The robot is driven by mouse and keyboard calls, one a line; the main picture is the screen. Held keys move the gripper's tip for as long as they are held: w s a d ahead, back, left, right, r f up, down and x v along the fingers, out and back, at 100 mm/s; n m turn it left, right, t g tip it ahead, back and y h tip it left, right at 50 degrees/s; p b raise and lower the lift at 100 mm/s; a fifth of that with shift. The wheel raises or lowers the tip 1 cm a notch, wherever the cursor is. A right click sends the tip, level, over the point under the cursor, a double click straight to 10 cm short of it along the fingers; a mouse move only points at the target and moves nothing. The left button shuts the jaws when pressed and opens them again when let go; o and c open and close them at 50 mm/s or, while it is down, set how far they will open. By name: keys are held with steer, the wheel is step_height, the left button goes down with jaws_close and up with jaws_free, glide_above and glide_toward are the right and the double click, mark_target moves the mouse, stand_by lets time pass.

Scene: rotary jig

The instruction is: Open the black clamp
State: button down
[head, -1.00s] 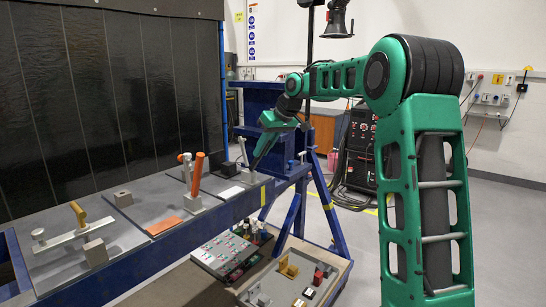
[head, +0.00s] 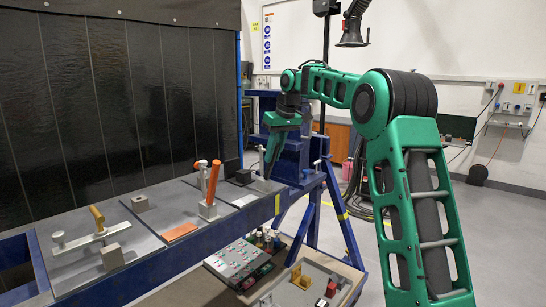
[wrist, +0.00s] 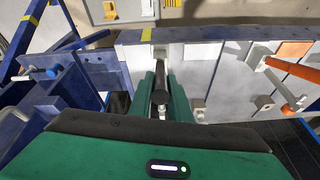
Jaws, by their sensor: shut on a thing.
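The black clamp (wrist: 160,97) shows in the wrist view as a dark handle with a metal rod, between the two green fingers. My gripper (wrist: 161,92) is shut on this handle. In the head view my gripper (head: 268,172) points down at the far end of the blue bench, over a small grey block (head: 265,185). There the handle is mostly hidden by the fingers, and I cannot tell its exact tilt.
An orange lever (head: 213,182) and a white-topped one beside it stand left of my gripper on the blue bench (head: 150,262). A dark curtain (head: 110,100) hangs behind. A parts tray (head: 318,285) lies below.

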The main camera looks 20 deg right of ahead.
steer(key=shift+w+r, duration=0.2)
steer(key=shift+r, duration=0.05)
steer(key=c, duration=1.6)
jaws_free()
steer(key=shift+w+f, duration=0.1)
steer(key=shift+c, duration=0.2)
steer(key=v, duration=1)
steer(key=shift+r, duration=0.3)
